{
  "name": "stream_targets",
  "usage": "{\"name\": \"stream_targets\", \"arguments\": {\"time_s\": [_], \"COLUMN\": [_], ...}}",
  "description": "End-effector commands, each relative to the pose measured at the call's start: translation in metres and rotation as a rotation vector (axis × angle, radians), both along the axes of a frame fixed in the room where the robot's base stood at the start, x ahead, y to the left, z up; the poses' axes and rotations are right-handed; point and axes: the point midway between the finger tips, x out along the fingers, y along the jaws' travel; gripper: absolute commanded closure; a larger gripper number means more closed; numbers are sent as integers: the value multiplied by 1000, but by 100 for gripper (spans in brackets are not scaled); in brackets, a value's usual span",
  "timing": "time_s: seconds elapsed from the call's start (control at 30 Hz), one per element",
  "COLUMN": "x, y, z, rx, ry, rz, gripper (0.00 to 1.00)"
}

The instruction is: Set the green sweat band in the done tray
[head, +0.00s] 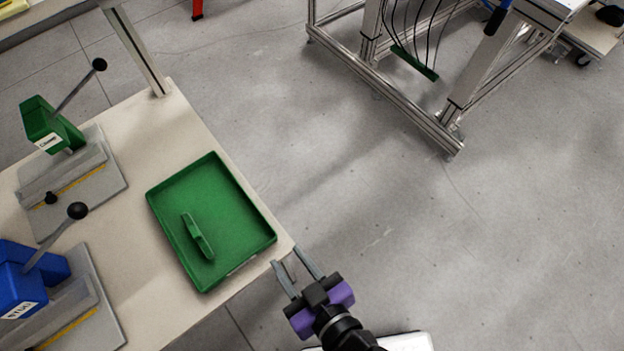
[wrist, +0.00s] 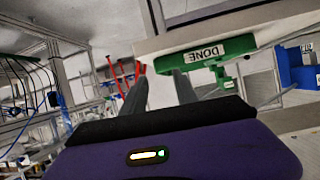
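The green sweat band (head: 197,236) lies inside the green tray (head: 235,214) on the table, apart from the tray's right wall. In the wrist view the tray's front wall (wrist: 231,47) carries a label reading DONE, seen upside down. My gripper (head: 291,260) is at the table's front right corner, just outside the tray's near right corner. Its two grey fingers are apart with nothing between them. They point toward the tray side in the wrist view (wrist: 160,78). The band cannot be made out in the wrist view.
A green lever press (head: 60,130) and a blue lever press (head: 40,275) stand on the table (head: 140,150) at the left. A metal post (head: 135,45) rises at the table's far corner. Open floor (head: 450,230) lies to the right, with a metal frame (head: 400,90) beyond.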

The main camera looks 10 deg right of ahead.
Motion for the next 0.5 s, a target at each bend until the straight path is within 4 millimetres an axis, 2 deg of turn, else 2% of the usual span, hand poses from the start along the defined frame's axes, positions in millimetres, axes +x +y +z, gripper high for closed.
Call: {"name": "stream_targets", "arguments": {"time_s": [0.03,0.2,0.4,0.5], "x": [-9,-41,-83,-100], "y": [-29,-102,-171,-195], "z": [-1,19,63,85], "rx": [3,29,36,28], "ry": [8,-20,-87,-121], "rz": [-36,-144,-312,-388], "gripper": [64,64,64,64]}}
